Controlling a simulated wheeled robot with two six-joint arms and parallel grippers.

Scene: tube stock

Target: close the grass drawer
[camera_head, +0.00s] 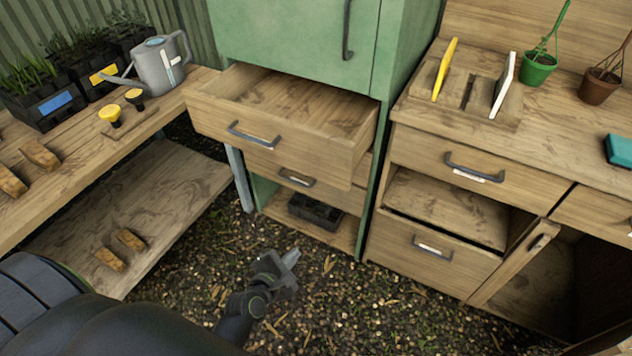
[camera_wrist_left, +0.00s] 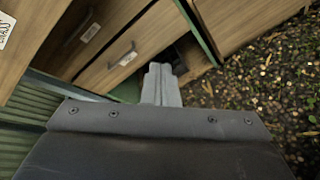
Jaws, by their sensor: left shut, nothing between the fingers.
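A wooden drawer (camera_head: 275,150) under the green cabinet stands pulled far out in the head view, empty inside, with a dark bar handle on its front. No label on it is legible there, so I cannot confirm that it is the grass drawer. In the left wrist view, a wooden front with a partly cut-off white label (camera_wrist_left: 5,28) shows at the upper left; its lettering is hard to read. My left gripper (camera_head: 290,258) is shut and empty, in front of and below the pulled-out drawer, apart from it. Its closed fingers (camera_wrist_left: 160,72) show in the wrist view. My right gripper is out of view.
A labelled lower drawer (camera_head: 318,192) sits beneath the open one, above a black tray (camera_head: 315,212). The right bench has drawers and an open cupboard door (camera_head: 515,262). A left bench holds a watering can (camera_head: 160,66) and plants. The gravel floor is clear.

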